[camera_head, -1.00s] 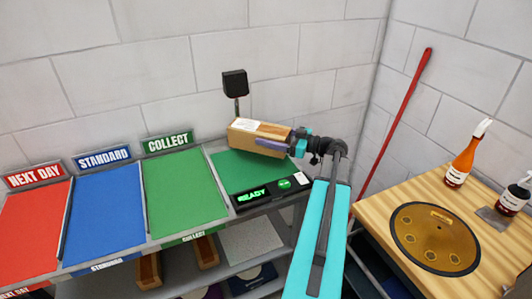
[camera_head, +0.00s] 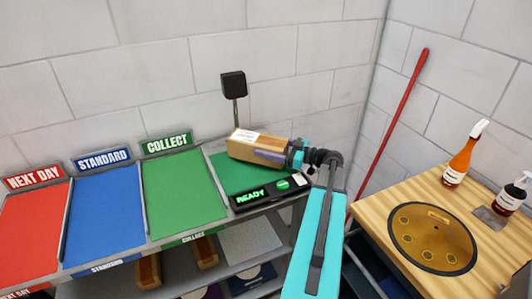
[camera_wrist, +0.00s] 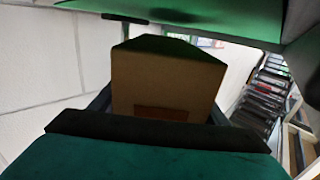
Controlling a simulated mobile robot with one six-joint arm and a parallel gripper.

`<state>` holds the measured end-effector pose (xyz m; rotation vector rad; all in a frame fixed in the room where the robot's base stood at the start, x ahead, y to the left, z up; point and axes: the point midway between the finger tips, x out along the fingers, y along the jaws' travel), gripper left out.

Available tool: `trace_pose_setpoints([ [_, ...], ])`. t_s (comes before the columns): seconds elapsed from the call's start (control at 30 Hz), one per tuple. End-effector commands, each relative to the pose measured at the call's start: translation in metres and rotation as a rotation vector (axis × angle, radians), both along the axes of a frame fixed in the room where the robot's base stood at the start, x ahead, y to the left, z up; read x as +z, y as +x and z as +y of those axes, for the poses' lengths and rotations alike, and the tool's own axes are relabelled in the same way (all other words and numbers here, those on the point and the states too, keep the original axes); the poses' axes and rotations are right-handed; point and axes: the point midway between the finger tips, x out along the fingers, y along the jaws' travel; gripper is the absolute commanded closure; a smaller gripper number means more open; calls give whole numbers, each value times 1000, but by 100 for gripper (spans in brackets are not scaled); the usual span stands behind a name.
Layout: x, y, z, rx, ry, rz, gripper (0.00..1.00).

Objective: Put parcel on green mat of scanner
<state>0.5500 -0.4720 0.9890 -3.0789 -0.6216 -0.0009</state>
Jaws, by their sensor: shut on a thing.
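The parcel (camera_head: 250,143) is a brown cardboard box with a white label on top. My gripper (camera_head: 272,155) is shut on its right part and holds it level over the scanner's green mat (camera_head: 228,178). The parcel covers the back of the mat; whether it touches the mat I cannot tell. In the wrist view the parcel (camera_wrist: 165,80) fills the middle between the jaws, with green close to its edge. The scanner's front panel (camera_head: 268,192) reads READY in green, and its black head (camera_head: 233,85) stands on a post behind the parcel.
Left of the scanner are the green COLLECT (camera_head: 183,190), blue STANDARD (camera_head: 104,210) and red NEXT DAY (camera_head: 30,232) trays, all bare. A wooden table (camera_head: 380,205) at right bears a brass disc (camera_head: 433,238) and two bottles. A red pole (camera_head: 395,125) leans in the corner.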

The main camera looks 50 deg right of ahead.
Motion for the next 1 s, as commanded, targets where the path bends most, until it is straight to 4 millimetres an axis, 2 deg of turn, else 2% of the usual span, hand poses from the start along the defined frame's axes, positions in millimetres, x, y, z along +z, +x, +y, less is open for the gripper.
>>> trace_pose_setpoints([
  [0.3,-22,0,0,0,2,-4,77],
  [0.77,-25,0,0,0,1,-4,77],
  [0.8,-28,0,0,0,0,0,30],
  [0.9,-27,0,0,0,0,0,13],
  [1.0,-27,0,0,0,0,0,13],
])
